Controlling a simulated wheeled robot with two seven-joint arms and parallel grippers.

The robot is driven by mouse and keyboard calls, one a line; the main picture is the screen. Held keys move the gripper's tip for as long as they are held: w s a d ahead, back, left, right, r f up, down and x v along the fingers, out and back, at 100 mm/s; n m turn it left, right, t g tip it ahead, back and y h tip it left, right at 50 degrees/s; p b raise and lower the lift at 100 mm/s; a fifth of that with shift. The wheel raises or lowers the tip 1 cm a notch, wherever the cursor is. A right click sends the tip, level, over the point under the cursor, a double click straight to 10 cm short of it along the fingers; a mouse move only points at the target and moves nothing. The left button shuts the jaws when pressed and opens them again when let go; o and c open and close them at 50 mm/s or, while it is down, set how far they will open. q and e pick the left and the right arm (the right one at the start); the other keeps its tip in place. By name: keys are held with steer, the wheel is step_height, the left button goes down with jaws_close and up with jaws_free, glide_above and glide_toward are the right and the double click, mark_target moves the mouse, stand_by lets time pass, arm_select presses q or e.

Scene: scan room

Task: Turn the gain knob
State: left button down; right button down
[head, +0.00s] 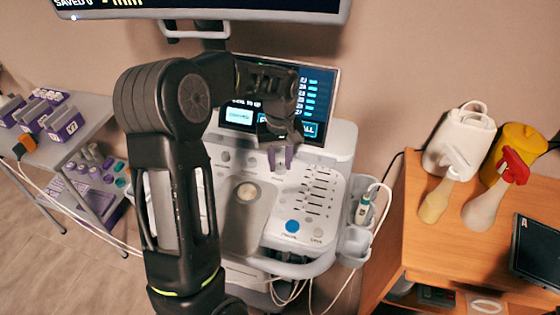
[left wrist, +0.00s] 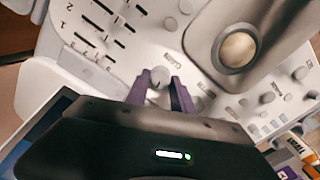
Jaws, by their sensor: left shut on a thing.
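The gain knob (left wrist: 159,75) is a small round grey knob on the white console panel, with a label printed next to it in the left wrist view. My left gripper (left wrist: 160,84) has its two purple fingers around the knob, shut on it. In the head view my left gripper (head: 281,158) reaches down to the upper part of the ultrasound console (head: 345,145). There the knob is mostly hidden by the fingers. My right gripper is not in view.
Sliders (head: 318,190) lie right of the gripper, and a trackball (head: 247,192) sits lower left. The console screen (head: 318,82) stands close behind my wrist. A probe (head: 363,208) hangs at the console's right side. A wooden cabinet with bottles (head: 425,235) is farther right.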

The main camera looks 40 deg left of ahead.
mark_target(280, 165)
arm_select(q)
steer(key=shift+m, duration=0.4)
steer(key=shift+d+m, duration=0.1)
steer(key=shift+m, duration=2.5)
steer(key=c, duration=1.1)
jaws_free()
steer(key=shift+r, duration=0.1)
step_height(280, 165, up, 8)
steer(key=shift+f+b, duration=0.2)
steer(key=shift+b, duration=0.4)
